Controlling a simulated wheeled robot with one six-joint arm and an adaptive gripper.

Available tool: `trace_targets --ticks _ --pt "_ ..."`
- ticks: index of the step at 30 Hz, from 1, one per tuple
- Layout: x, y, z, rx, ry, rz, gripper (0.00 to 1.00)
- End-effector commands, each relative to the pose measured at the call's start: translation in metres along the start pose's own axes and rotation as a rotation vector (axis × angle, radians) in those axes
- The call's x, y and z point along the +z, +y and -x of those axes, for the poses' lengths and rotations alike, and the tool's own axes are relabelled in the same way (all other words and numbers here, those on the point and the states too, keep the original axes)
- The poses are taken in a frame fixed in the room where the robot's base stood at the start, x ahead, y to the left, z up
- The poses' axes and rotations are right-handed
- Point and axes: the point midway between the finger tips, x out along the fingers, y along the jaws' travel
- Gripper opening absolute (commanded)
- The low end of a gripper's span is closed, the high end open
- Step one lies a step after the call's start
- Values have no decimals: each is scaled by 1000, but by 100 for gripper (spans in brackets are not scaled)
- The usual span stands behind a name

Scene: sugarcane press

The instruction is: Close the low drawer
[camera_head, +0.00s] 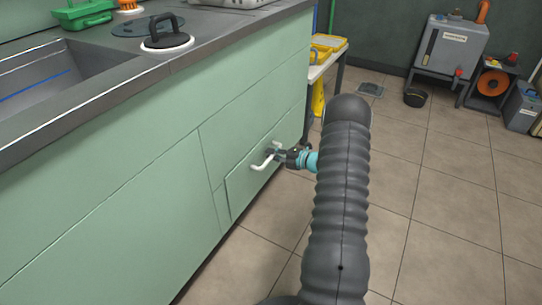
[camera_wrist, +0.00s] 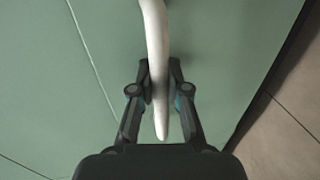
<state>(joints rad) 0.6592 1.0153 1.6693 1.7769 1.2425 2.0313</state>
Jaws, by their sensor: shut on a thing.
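The low drawer (camera_head: 245,190) is a pale green panel low in the counter front. In the head view its front seems to stand slightly out from the cabinet face; how far is hard to tell. Its white bar handle (camera_head: 262,164) also shows in the wrist view (camera_wrist: 155,40). My gripper (camera_head: 279,155) is at the handle, reaching in from the right. In the wrist view, my gripper's two dark fingers (camera_wrist: 160,92) are shut on the handle, one on each side. Part of the drawer's right side is hidden behind my gripper and arm.
The grey countertop (camera_head: 110,75) with a sink (camera_head: 45,80) runs above the drawer. A black-handled round tool (camera_head: 166,38) lies on it. The tiled floor (camera_head: 440,200) to the right is mostly clear. A black bucket (camera_head: 415,97) and a grey machine (camera_head: 450,50) stand at the back.

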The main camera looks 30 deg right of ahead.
Motion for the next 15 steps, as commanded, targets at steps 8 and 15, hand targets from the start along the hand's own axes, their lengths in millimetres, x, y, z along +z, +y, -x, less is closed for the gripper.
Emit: trace_targets --ticks 8,15 --pt "1 2 -2 2 -1 3 41" --pt "2 1 1 1 -3 2 41"
